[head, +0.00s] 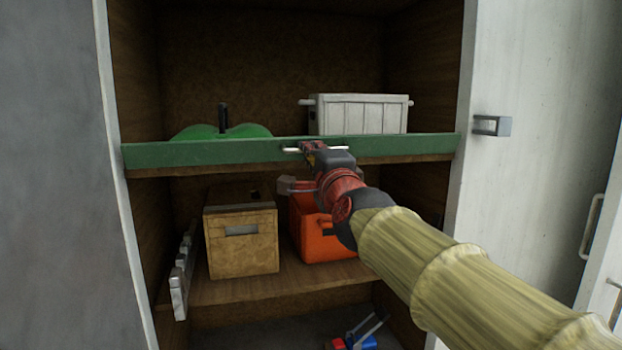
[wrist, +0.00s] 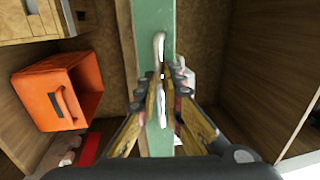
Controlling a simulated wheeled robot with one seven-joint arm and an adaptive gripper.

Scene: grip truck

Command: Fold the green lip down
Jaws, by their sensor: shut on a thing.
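The green lip (head: 210,152) is a long strip along the front edge of the upper shelf. It stands upright, its face towards me. A pale metal bar handle (head: 330,149) sits at its middle. My gripper (head: 309,148) is at this handle, shut on it. In the wrist view, the fingers (wrist: 163,82) close around the handle (wrist: 160,42) from both sides, with the green lip (wrist: 152,15) behind. The fingers hide part of the handle.
A white slatted crate (head: 360,115) and a green rounded thing (head: 220,131) stand behind the lip. Below are a brown box (head: 241,240) and an orange bin (head: 315,235), close under my gripper. A door (head: 540,130) stands open at right.

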